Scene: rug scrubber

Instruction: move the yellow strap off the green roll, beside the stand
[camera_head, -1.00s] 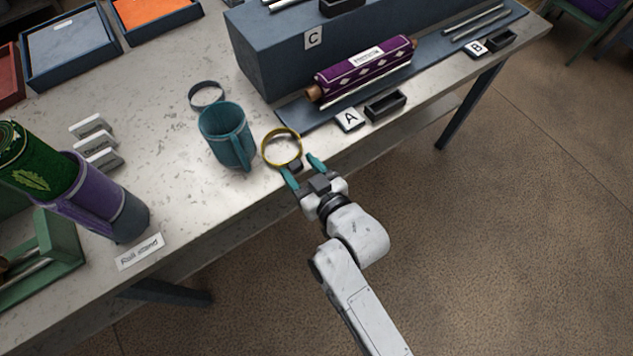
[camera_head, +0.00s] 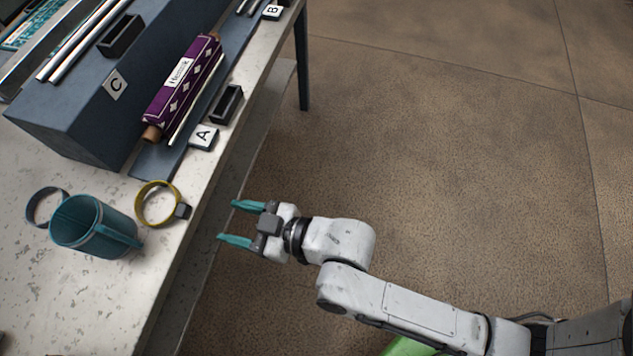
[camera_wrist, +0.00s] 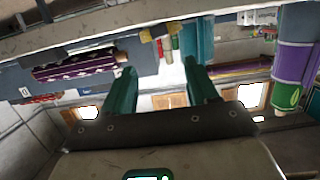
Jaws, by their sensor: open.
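The yellow strap (camera_head: 138,205) is a ring with a dark buckle, lying on the table near its front edge, off the green roll and beside a teal mug (camera_head: 85,228). It also shows small in the wrist view (camera_wrist: 158,33). My gripper (camera_head: 228,221) is open and empty, out past the table edge to the right of the strap, with its teal fingers pointing at the table. Its fingers also show in the wrist view (camera_wrist: 160,78). The green roll (camera_wrist: 288,97), with a purple band (camera_wrist: 292,62), shows at the right of the wrist view. I cannot make out the stand.
A dark ring (camera_head: 34,210) lies left of the mug. A purple roll (camera_head: 180,88) lies on a blue-grey platform behind the strap, near labels A (camera_head: 203,137) and C (camera_head: 115,85) and a small black tray (camera_head: 227,104). Open floor lies right of the table.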

